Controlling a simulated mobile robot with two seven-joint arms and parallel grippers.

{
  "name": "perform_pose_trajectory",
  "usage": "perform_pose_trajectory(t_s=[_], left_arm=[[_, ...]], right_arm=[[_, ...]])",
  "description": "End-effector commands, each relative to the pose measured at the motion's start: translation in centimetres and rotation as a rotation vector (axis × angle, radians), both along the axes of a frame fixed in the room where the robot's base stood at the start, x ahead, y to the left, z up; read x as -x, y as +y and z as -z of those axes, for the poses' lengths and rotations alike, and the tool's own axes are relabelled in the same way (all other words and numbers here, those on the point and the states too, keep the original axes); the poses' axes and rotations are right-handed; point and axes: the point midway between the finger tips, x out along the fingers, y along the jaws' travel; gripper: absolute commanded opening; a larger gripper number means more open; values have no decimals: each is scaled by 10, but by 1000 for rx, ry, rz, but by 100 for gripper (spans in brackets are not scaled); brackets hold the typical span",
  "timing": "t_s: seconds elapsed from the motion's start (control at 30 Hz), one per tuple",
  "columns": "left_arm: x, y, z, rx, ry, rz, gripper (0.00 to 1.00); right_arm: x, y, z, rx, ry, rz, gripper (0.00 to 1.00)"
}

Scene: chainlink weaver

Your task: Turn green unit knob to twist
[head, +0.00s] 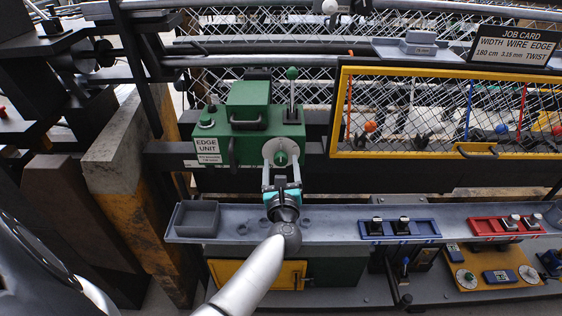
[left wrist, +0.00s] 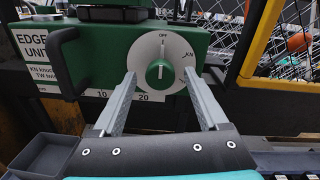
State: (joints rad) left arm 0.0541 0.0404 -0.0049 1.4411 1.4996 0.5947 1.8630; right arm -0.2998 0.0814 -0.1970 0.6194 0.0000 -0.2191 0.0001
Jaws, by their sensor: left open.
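The green edge unit (head: 252,137) stands on the rail behind the shelf. Its round white dial carries a green knob (head: 281,158), which also shows in the left wrist view (left wrist: 159,73). The dial reads OFF at the top and KN at the right. The knob's mark looks roughly upright, toward OFF. The twist label is not visible on the dial; my gripper may cover part of its lower edge. My left gripper (head: 282,172) is open, its two fingers on either side of the knob in the left wrist view (left wrist: 163,92), apparently not touching it. My right gripper is not in view.
A grey shelf (head: 335,222) runs below, with an empty grey bin (head: 197,218), a blue tray (head: 365,229) and a red tray (head: 480,227). A lever (head: 292,90) rises from the unit. A yellow-framed mesh guard (head: 400,156) stands to its right.

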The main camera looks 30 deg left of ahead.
Motion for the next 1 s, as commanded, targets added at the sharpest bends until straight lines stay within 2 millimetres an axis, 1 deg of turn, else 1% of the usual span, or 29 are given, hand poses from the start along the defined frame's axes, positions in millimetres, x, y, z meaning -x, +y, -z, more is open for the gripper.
perform_pose_trajectory(t_s=[0.13,0.47,0.57,1.0], left_arm=[[-8,5,0,-1,1,0,76],[-10,7,0,-1,1,0,76],[-10,7,0,-1,1,0,66],[-10,7,0,-1,1,-1,16]], right_arm=[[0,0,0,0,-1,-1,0],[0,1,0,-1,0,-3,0],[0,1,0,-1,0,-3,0],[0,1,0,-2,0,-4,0]])
